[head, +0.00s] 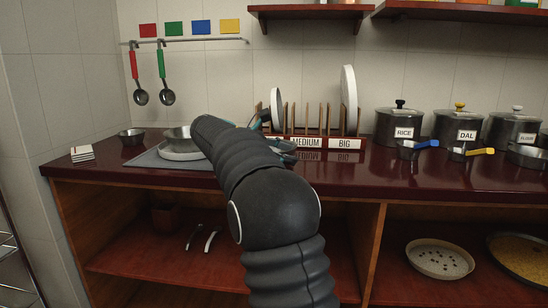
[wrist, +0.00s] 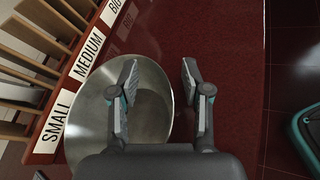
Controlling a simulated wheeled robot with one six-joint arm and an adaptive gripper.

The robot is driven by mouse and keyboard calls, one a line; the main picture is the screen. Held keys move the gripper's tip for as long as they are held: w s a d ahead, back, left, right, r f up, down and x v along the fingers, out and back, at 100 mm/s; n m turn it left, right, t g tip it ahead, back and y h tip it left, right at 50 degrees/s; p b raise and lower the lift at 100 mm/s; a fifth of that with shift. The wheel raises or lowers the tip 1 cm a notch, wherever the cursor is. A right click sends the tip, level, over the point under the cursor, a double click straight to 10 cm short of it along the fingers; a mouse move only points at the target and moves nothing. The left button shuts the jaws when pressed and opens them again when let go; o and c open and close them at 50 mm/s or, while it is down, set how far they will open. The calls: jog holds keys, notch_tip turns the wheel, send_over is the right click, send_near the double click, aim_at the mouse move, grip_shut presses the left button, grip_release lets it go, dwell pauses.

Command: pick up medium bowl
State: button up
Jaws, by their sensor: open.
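A shiny metal bowl (wrist: 150,100) lies in front of the labelled rack in the wrist view, beside its SMALL and MEDIUM labels. My arm hides it in the head view, so I cannot confirm its size. My gripper (wrist: 158,74) is open. One finger is over the bowl's inside and the other is outside its right rim, with the rim between them and nothing gripped. My gripper (head: 284,151) also shows in front of the rack in the head view. Another metal bowl (head: 178,133) sits on a pale plate, partly behind my arm. A smaller bowl (head: 131,136) stands left of it.
The wooden rack (head: 330,144) holds upright white plates. A grey mat (head: 150,160) lies at left. Lidded pots (head: 400,128) and handled measuring cups (head: 409,151) stand at right. Red shelves (head: 320,12) hang above. The dark red counter (head: 370,178) is clear along its front right.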

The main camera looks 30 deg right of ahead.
grip_shut()
dwell(0.3)
